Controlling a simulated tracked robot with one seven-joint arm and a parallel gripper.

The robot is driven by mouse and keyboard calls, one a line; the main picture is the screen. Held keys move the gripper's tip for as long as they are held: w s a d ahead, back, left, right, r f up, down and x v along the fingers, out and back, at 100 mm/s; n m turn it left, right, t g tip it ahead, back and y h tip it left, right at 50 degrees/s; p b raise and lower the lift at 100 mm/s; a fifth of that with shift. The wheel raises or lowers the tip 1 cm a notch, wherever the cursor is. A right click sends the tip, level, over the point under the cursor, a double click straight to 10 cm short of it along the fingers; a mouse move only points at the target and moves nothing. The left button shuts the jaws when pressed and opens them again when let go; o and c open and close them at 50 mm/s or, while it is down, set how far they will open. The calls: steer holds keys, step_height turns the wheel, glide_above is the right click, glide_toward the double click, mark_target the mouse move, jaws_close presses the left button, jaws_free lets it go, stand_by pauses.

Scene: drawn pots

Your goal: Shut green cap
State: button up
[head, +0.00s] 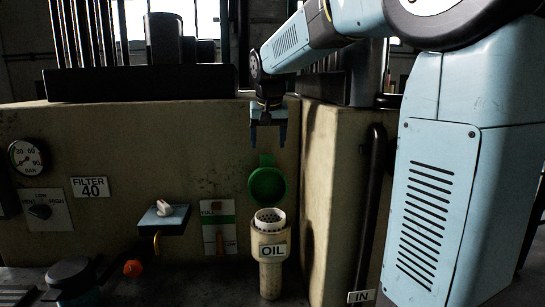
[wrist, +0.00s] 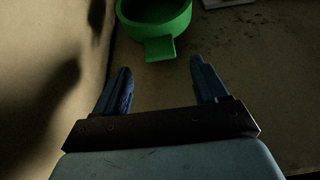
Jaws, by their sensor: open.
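The green cap (head: 267,186) stands open and upright behind the mouth of the cream oil filler (head: 270,252), with its tab pointing up. The filler carries an OIL label, and a white perforated strainer (head: 269,217) shows in its open mouth. My gripper (head: 268,132) hangs above the cap in the head view, pointing down, with a gap between it and the tab. In the wrist view my gripper (wrist: 162,82) has its two blue fingers apart with nothing between them. The green cap (wrist: 155,20) is beyond the fingertips at the top, its tab towards them.
A dark vertical pipe (head: 368,215) with an IN label stands to the right. A beige wall (head: 150,150) is close behind the filler.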

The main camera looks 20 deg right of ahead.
mark_target(267, 155)
steer(key=shift+x, duration=3.15)
steer(key=shift+s, duration=0.1)
steer(key=shift+c, duration=0.2)
